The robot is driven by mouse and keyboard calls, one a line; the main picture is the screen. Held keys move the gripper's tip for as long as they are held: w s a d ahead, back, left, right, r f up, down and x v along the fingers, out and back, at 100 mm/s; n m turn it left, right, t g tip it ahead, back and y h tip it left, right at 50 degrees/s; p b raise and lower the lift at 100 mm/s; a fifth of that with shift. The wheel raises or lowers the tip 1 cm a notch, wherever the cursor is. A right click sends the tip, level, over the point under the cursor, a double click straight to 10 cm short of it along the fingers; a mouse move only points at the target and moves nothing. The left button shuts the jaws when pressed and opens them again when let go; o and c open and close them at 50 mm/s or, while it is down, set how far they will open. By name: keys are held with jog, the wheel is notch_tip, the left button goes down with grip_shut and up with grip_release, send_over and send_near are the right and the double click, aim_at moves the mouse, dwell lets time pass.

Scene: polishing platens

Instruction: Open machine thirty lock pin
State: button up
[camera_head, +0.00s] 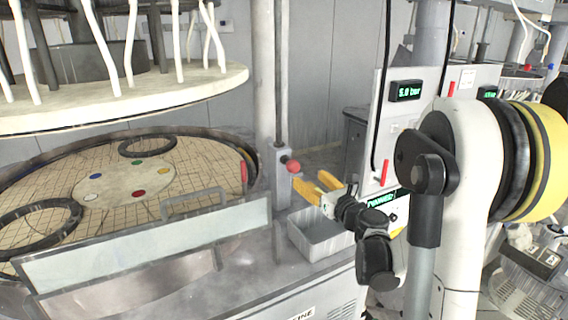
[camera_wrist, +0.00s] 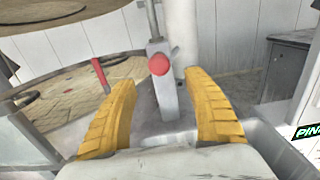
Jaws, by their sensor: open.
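The lock pin appears as a red ball knob (camera_head: 292,166) on a grey upright block (camera_head: 277,180) beside the column. In the wrist view the red knob (camera_wrist: 159,64) faces me, near the middle, on its grey block (camera_wrist: 165,95). My gripper (camera_head: 308,183) is open, with its yellow fingers pointing toward the knob. In the wrist view my gripper (camera_wrist: 160,82) shows one finger on each side of the knob and block. The fingers look apart from the knob; the exact depth gap is hard to tell. Nothing is between the fingers.
A round platen (camera_head: 110,215) with dark rings lies left, under a raised pale disc (camera_head: 130,100). A grey guard panel (camera_head: 150,245) stands in front. A grey bin (camera_head: 318,240) sits below my gripper. A panel display reading PINNED (camera_head: 382,199) is to the right.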

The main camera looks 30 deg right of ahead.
aim_at(296, 167)
jog(key=w, duration=0.3)
jog(key=w+b, duration=0.1)
jog(key=w, duration=0.2)
jog(key=w+b, duration=0.1)
jog(key=w, duration=0.3)
jog(key=shift+a+r, duration=0.1)
jog(key=shift+a, duration=0.15)
jog(key=shift+s, duration=0.1)
grip_shut()
